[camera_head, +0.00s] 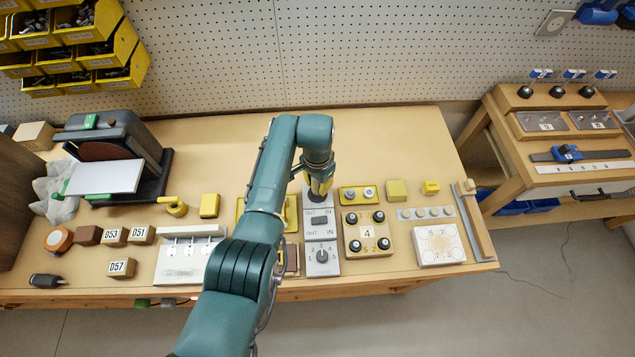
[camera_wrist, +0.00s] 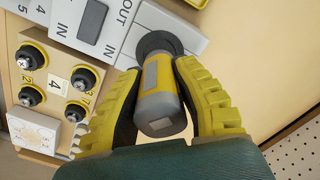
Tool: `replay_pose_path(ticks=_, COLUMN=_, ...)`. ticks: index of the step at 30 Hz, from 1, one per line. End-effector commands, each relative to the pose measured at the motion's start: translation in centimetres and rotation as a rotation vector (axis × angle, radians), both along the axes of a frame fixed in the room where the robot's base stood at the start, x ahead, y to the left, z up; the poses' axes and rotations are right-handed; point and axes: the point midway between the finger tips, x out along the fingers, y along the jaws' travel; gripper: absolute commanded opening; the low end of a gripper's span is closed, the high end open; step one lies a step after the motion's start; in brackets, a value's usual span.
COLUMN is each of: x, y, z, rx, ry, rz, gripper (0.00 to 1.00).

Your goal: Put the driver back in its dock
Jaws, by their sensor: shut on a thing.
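The driver (camera_wrist: 160,90), a short grey and yellow cylinder, is between the two yellow fingers of my gripper (camera_wrist: 165,100) in the wrist view. My gripper (camera_head: 319,188) is shut on it and points down over the far end of a grey panel (camera_head: 322,258). The panel carries OUT and IN labels, a dark window and a knob. A dark round piece (camera_wrist: 160,44), which looks like the dock, is at the driver's lower end on the panel. I cannot tell whether the driver is fully seated in it or just above it. In the head view the fingers mostly hide the driver.
Right of the panel is a wooden block (camera_head: 367,248) with black knobs around a 4. A yellow plate (camera_head: 362,195) with two round parts lies behind it. A white hook rack (camera_head: 185,262) stands left. My arm hides part of the bench; its back strip is clear.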

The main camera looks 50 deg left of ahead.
Motion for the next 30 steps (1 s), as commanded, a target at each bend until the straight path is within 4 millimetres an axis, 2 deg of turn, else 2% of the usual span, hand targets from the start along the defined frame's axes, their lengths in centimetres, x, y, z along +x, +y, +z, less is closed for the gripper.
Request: replay_pose_path(ticks=30, x=0.07, y=0.04, z=-1.08, rx=0.001, ry=-0.002, rz=0.000, gripper=0.00)
